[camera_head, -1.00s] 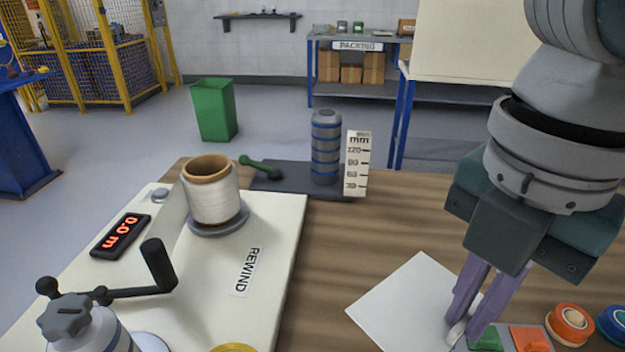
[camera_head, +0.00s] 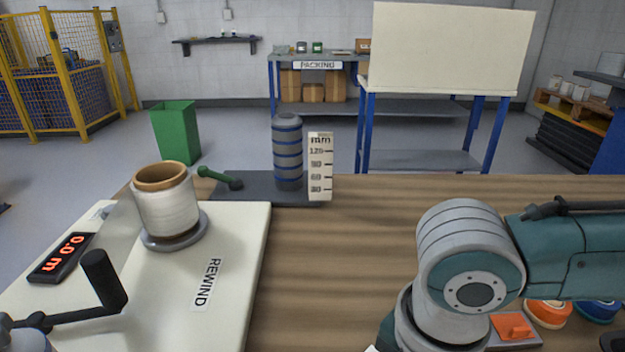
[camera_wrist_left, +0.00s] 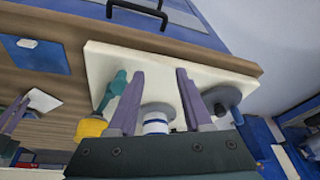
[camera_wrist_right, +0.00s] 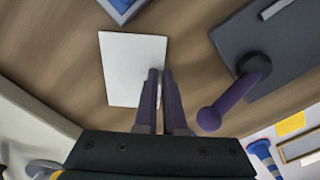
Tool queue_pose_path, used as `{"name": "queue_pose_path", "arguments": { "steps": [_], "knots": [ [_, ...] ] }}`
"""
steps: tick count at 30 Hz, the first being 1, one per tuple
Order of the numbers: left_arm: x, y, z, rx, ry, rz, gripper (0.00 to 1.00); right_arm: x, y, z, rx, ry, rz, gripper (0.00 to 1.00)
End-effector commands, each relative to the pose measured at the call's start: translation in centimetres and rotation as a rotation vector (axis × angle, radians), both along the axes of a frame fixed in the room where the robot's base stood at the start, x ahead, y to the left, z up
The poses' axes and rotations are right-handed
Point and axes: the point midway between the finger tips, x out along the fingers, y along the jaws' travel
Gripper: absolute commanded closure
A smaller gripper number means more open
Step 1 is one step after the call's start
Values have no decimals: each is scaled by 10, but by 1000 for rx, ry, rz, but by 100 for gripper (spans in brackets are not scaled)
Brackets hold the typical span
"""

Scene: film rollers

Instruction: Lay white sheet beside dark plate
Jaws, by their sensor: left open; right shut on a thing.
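The white sheet (camera_wrist_right: 125,68) is pinched at one edge by my right gripper (camera_wrist_right: 160,74), seen in the right wrist view. It also shows with that gripper at the left of the left wrist view (camera_wrist_left: 43,100). I cannot tell whether it touches the table. In the head view my right arm hides nearly all of it. The dark plate (camera_head: 256,190) lies at the table's far left, bearing a grey ribbed cylinder and a green-handled lever. The plate is at the upper right of the right wrist view (camera_wrist_right: 295,38). My left gripper (camera_wrist_left: 160,72) is open and empty over the cream board.
The cream rewind board (camera_head: 235,285), with a white roll (camera_head: 167,210) and a black crank (camera_head: 105,280), covers the table's left. A millimetre scale (camera_head: 320,166) stands at the plate's right end. Orange (camera_head: 548,313) and blue (camera_head: 598,312) rolls lie front right. The wood right of the scale is clear.

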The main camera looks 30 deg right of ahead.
Motion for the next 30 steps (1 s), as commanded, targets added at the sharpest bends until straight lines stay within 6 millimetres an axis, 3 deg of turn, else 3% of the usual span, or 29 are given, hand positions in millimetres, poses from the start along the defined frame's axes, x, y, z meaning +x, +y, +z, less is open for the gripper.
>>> {"name": "queue_pose_path", "arguments": {
  "steps": [10,11,18,26,30],
  "knots": [
    [0,0,-1,-1,0,1,50,0,0,-3,0,0,0,100],
    [0,0,-1,-1,0,1,50,0,0,-3,0,0,0,91],
    [0,0,-1,-1,0,1,50,0,0,-2,0,0,0,64],
    [0,0,0,-1,0,1,50,0,0,-1,0,-1,0,63],
    [0,0,6,-1,0,1,50,1,0,13,1,-3,1,63]
  ]
}}
